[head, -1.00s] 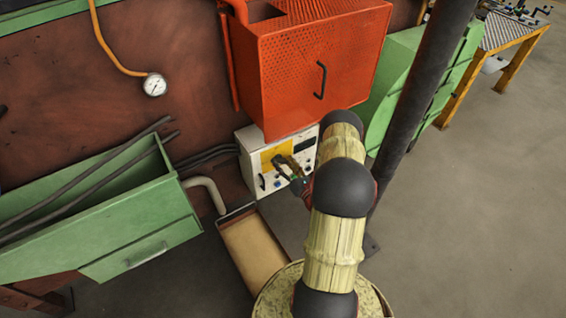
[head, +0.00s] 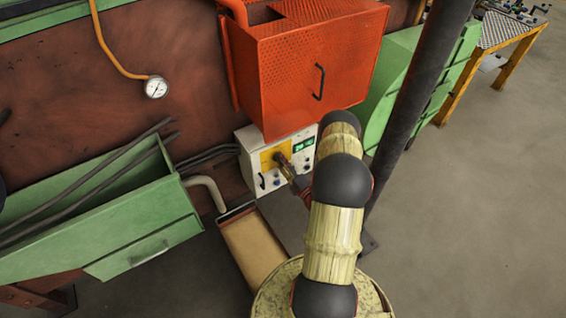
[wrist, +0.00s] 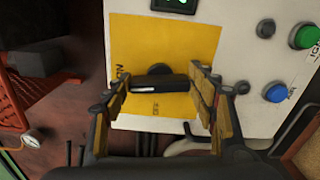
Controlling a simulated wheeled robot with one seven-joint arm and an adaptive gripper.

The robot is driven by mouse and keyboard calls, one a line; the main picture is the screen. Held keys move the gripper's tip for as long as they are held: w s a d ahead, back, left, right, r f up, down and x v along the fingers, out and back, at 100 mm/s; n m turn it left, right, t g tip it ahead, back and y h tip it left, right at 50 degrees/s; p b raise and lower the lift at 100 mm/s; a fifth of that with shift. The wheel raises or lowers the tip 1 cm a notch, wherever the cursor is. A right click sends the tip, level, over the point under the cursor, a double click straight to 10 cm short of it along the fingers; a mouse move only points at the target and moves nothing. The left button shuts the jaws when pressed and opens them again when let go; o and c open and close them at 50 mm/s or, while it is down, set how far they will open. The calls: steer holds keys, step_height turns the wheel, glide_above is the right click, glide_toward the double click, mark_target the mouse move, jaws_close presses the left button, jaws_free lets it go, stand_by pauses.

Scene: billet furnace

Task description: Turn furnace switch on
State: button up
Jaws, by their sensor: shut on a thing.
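The furnace switch (wrist: 160,82) is a black rotary knob with a bar handle on a yellow plate (wrist: 150,40) of the white control box (head: 247,137). In the wrist view, the bar lies between the two fingers, roughly level across the picture. My gripper (wrist: 161,80) is shut on the switch. In the head view, my gripper (head: 280,159) reaches the yellow plate and hides the switch. The display (head: 304,145) on the box is lit green; its lower edge also shows lit in the wrist view (wrist: 175,4).
Green (wrist: 304,36), blue (wrist: 275,93) and dark (wrist: 266,28) buttons sit right of the plate. The red perforated housing (head: 310,70) stands above the box. A green trough (head: 130,215) is at left and a dark post (head: 425,90) at right. Open floor lies at right.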

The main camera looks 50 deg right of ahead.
steer(key=shift+m, duration=0.8)
steer(key=shift+f, duration=0.1)
steer(key=o, duration=1.1)
steer(key=shift+c, duration=0.2)
steer(key=shift+o, duration=0.5)
steer(key=shift+s, duration=0.15)
steer(key=v, duration=1.1)
steer(key=shift+s, duration=0.35)
steer(key=shift+a, duration=0.1)
